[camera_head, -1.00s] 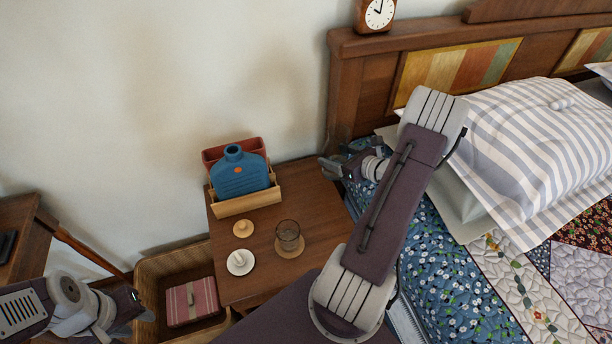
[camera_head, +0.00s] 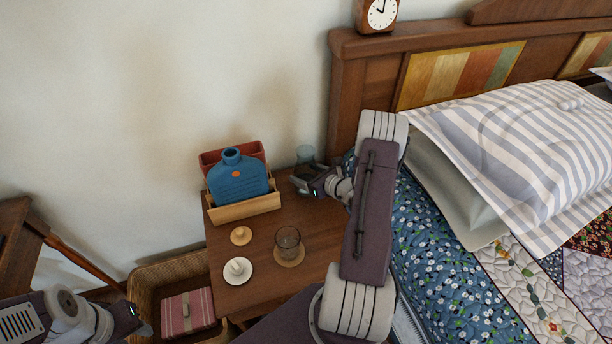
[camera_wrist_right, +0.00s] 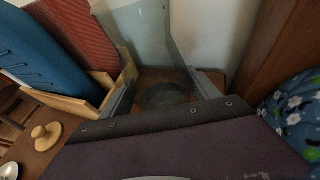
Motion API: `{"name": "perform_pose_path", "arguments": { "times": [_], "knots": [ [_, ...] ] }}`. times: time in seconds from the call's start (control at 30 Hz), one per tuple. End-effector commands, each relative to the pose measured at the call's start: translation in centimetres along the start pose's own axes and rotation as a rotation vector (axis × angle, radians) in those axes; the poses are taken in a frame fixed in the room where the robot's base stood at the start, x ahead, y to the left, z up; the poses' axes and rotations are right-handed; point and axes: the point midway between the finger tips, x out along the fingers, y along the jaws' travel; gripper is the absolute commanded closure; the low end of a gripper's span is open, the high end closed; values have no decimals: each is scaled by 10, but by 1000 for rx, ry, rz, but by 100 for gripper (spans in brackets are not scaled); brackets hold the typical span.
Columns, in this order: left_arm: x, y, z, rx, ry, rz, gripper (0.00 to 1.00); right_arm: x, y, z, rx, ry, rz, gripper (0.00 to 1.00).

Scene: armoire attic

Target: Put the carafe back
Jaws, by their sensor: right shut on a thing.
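The carafe (camera_head: 305,156) is clear glass and shows at the back right corner of the bedside table (camera_head: 262,287), beside the headboard. My right gripper (camera_head: 300,184) is shut on it. In the right wrist view the carafe (camera_wrist_right: 150,35) is between the fingers, upright, with its round base over brown wood. I cannot tell whether the base touches the tabletop. A drinking glass (camera_head: 288,237) stands on a round wooden coaster (camera_head: 290,262) nearer the front. My left gripper (camera_head: 142,322) is low at the left, away from the table; its opening is unclear.
A wooden holder (camera_head: 245,208) with a blue bottle (camera_head: 238,182) and a red item (camera_head: 212,158) stands left of the carafe. A wooden knobbed disc (camera_head: 241,235) and a white dish (camera_head: 238,272) lie in front. The headboard (camera_head: 350,90) bounds the right.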

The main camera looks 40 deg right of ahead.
Motion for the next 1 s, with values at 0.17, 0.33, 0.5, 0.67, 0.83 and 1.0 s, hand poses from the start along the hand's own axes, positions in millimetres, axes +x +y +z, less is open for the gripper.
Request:
{"name": "perform_pose_path", "arguments": {
  "times": [0.17,0.33,0.5,0.67,0.83,1.0],
  "knots": [
    [-1,0,0,0,0,0,64,0,-1,3,-2,-3,-2,100],
    [2,0,0,0,0,0,64,1,0,-2,0,0,-1,21],
    [2,0,0,0,0,0,64,1,0,-1,0,0,-1,8],
    [2,0,0,0,0,0,64,0,0,-1,0,0,-1,8],
    [-4,0,0,0,0,0,64,-13,-2,3,2,1,-4,8],
    [-12,0,-1,0,0,0,64,-52,-2,4,4,1,-6,8]
  ]
}}
